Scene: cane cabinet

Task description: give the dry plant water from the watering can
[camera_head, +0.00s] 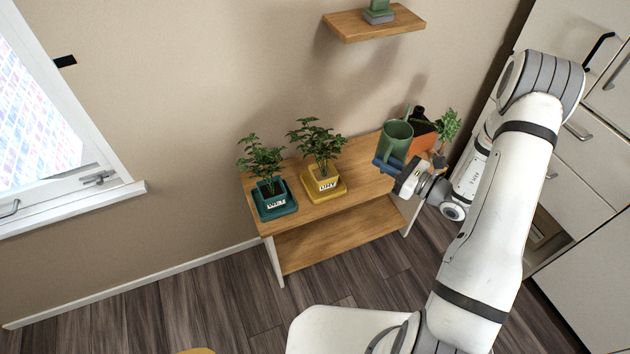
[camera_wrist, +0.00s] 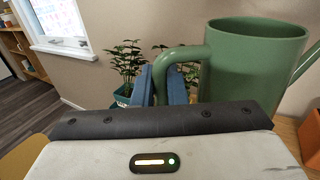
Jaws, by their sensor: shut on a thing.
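The green watering can (camera_head: 397,140) is upright at the right part of the wooden table; I cannot tell whether its base touches the top. In the wrist view its body (camera_wrist: 255,68) fills the right side. My gripper (camera_head: 386,167) is shut on the can's handle, with the blue fingers (camera_wrist: 165,88) on either side of it. A leafy plant in a yellow pot (camera_head: 322,181) stands mid-table, with a label that seems to read DRY. Left of it is a similar plant in a teal pot (camera_head: 274,203) labelled WET. The can's base is hidden.
The wooden table (camera_head: 350,205) has a lower shelf and stands against the wall. A wall shelf (camera_head: 375,23) hangs above. A window is at left, cabinets (camera_head: 575,160) at right.

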